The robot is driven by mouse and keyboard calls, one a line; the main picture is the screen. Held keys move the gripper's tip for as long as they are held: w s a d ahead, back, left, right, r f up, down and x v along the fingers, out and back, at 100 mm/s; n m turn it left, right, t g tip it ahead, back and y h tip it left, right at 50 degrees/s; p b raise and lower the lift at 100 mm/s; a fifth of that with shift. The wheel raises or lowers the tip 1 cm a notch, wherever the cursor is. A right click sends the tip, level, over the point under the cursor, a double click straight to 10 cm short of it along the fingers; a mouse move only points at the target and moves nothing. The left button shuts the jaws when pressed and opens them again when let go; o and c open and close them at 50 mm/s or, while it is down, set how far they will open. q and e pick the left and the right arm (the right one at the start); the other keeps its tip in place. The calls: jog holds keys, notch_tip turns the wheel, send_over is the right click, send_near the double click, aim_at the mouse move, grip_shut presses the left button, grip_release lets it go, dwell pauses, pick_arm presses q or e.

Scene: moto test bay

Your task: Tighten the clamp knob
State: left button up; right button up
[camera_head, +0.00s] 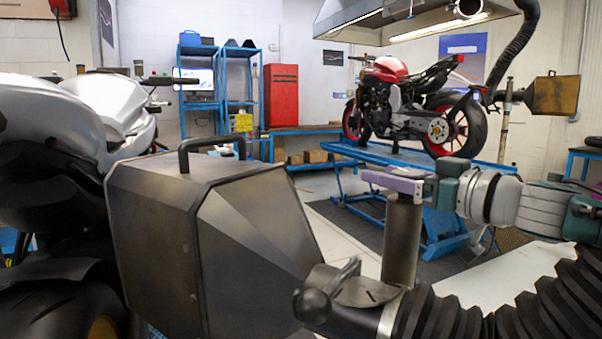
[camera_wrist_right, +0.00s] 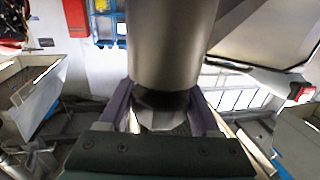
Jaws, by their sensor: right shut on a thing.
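My right gripper (camera_head: 392,184) comes in from the right. Its purple fingers are closed around the top of an upright grey metal cylinder (camera_head: 403,245). In the right wrist view the fingers (camera_wrist_right: 163,108) sit either side of the dark end of this cylinder (camera_wrist_right: 172,45). A dark rounded knob with a small lever (camera_head: 318,300) is by the hose joint, left of the cylinder's foot and apart from my gripper. I cannot tell for sure which part is the clamp knob. My left gripper is not in view.
A large dark metal hood (camera_head: 160,240) with a top handle fills the left centre. A black ribbed hose (camera_head: 440,315) crosses the lower right. A white motorcycle (camera_head: 60,120) stands at left. A red motorcycle (camera_head: 400,105) stands on a blue lift (camera_head: 420,165) behind.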

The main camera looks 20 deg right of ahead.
aim_at(414, 177)
jog(key=shift+c, duration=0.3)
jog(key=m+h, duration=0.1)
jog(key=m+h+p, duration=0.1)
jog(key=h+p, duration=0.1)
jog(key=h, duration=0.1)
jog(key=shift+d+m+t, duration=0.25)
jog(key=shift+m+t, duration=0.15)
jog(key=shift+s+d+f+m+g+h+b, duration=0.1)
jog(key=shift+s+d+m+g+h+b, duration=0.3)
jog(key=shift+m+g+h+b, duration=1.95)
jog(key=shift+s+d+r+m+g+h+b, duration=0.1)
jog(key=shift+d+m+g+h+b, duration=0.5)
jog(key=shift+m+h+b, duration=2.5)
jog(key=shift+s+d+f+m+g+h+b, duration=0.15)
jog(key=shift+d+m+g+h+b, duration=0.5)
jog(key=shift+g+h+b, duration=3.6)
jog(key=t+y+b, duration=0.1)
jog(key=t+b, duration=0.1)
jog(key=t+y+b, duration=0.1)
jog(key=t+b, duration=0.1)
jog(key=t, duration=0.1)
jog(key=shift+a+t+y, duration=0.15)
jog(key=shift+t+y, duration=0.15)
jog(key=shift+y, duration=0.1)
